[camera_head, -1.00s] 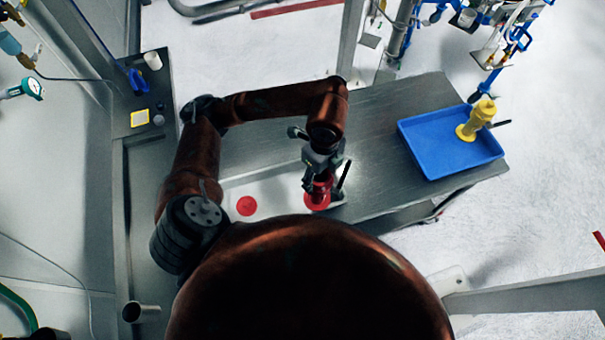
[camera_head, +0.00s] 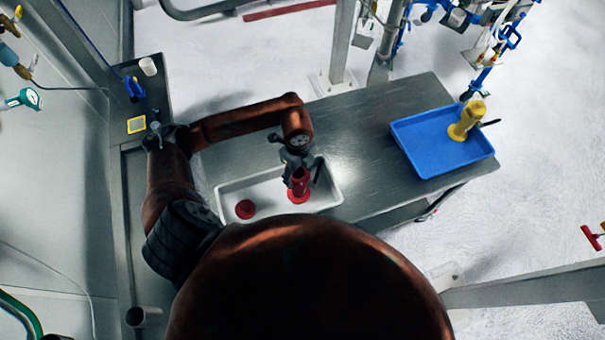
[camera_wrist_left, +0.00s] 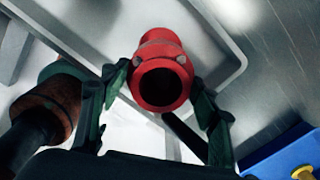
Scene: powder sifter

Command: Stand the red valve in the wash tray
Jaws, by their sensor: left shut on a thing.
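The red valve (camera_head: 299,184) has a wide round flange at its lower end. It is upright or nearly so, over the right half of the white tray (camera_head: 334,201). My left gripper (camera_head: 296,166) is shut on its upper part. In the left wrist view the red valve (camera_wrist_left: 161,82) sits between both fingertips (camera_wrist_left: 158,78), its open end toward the camera and the white tray (camera_wrist_left: 225,50) behind it. I cannot tell whether its flange touches the tray floor. My right gripper is not in view.
A red disc (camera_head: 245,209) lies in the left part of the white tray. A blue tray (camera_head: 424,162) holding a yellow valve (camera_head: 466,122) stands on the table's right end. The steel table (camera_head: 362,130) is bare between the trays. My body hides the near side.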

